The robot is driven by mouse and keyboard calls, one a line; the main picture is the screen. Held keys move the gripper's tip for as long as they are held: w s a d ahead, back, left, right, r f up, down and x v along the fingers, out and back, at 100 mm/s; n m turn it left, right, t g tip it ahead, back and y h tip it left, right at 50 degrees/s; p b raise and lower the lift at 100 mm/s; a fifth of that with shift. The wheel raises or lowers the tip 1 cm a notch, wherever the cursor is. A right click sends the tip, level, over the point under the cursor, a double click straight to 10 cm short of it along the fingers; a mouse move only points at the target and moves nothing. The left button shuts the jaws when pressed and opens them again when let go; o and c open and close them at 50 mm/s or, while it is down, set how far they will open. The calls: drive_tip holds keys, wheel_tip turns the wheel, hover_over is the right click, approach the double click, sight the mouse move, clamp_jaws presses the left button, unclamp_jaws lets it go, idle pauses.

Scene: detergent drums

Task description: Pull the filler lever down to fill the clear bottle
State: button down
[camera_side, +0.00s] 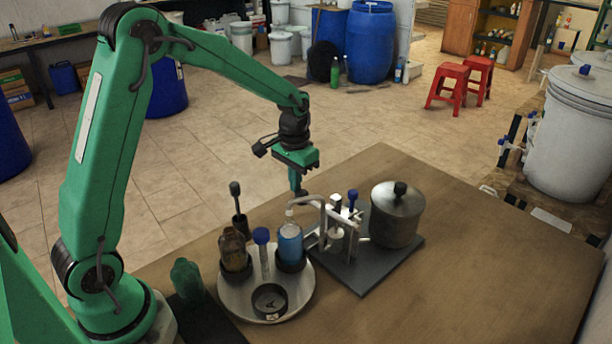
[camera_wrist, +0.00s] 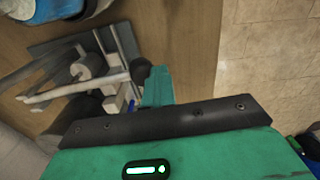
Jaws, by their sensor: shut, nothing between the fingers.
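The filler has a bent metal spout (camera_side: 312,200) over a clear bottle with blue contents (camera_side: 290,246), upright in a dark cup on a round metal turntable (camera_side: 235,303). A blue-topped upright (camera_side: 352,200) and a white-topped one stand on the filler; I cannot tell for sure which is the lever. My gripper (camera_side: 299,188) points down, shut and empty, behind and above the spout, apart from it. In the wrist view the fingers (camera_wrist: 157,88) show beside a dark round knob (camera_wrist: 140,70); whether they touch it is unclear.
A brown bottle (camera_side: 233,250), a blue-knobbed post (camera_side: 261,237) and an empty cup (camera_side: 269,301) are on the turntable. A green bottle (camera_side: 187,281) stands at left. A metal pot (camera_side: 397,217) shares the filler's grey base plate (camera_side: 365,277). The table's right side (camera_side: 490,270) is clear.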

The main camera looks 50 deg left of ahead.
drive_tip(key=shift+m, duration=0.3)
drive_tip(key=shift+s+d+r, duration=0.1)
drive_tip(key=shift+d+r, duration=0.4)
drive_tip(key=shift+r, duration=0.5)
drive_tip(key=shift+w+d+r, duration=0.1)
drive_tip(key=shift+d+r, duration=0.4)
drive_tip(key=shift+r, duration=0.55)
drive_tip(key=shift+s+d+r, duration=0.1)
drive_tip(key=shift+d+r, duration=0.4)
drive_tip(key=shift+r, duration=0.5)
drive_tip(key=shift+a+r, duration=0.1)
drive_tip(key=shift+r, duration=0.1)
drive_tip(key=shift+w+a+r, duration=0.1)
drive_tip(key=shift+w+r, duration=0.05)
drive_tip(key=shift+r, duration=0.35)
drive_tip(key=shift+w+a+r, duration=0.1)
drive_tip(key=shift+r, duration=0.4)
wheel_tip(320, 180, up, 4)
